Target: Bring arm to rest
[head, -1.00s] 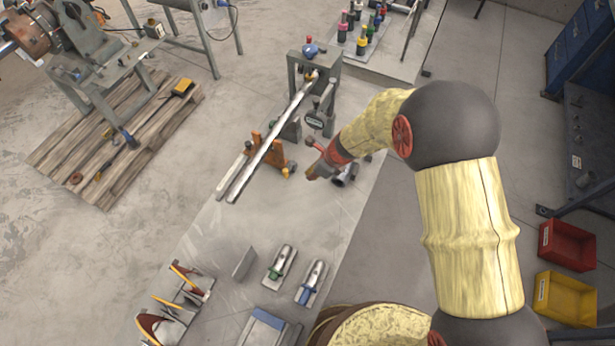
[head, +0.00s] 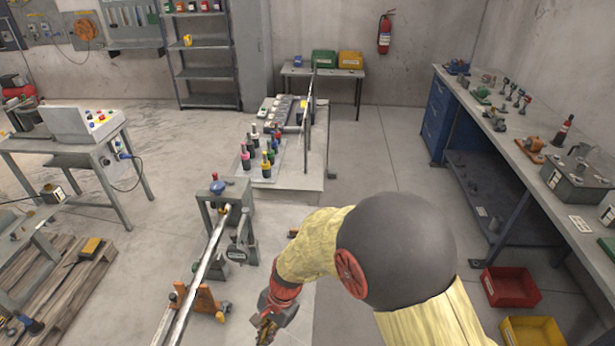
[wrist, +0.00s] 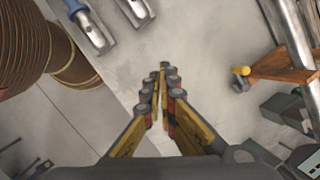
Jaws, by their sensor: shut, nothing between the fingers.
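My arm reaches in from the lower right of the head view, with its yellow covers and dark round joint. My gripper (head: 266,328) hangs at its end, low in the head view, right of the long metal bar and its orange support. In the wrist view my gripper (wrist: 163,78) points down over the grey table top (wrist: 190,40). Its fingers are shut together and hold nothing. They are apart from the orange support (wrist: 275,65) and the metal bar (wrist: 290,40) at the right.
Coloured bottles (head: 262,155) stand on the table beyond. A workbench (head: 540,160) and red bin (head: 510,286) are at the right. Open floor (head: 385,150) lies between.

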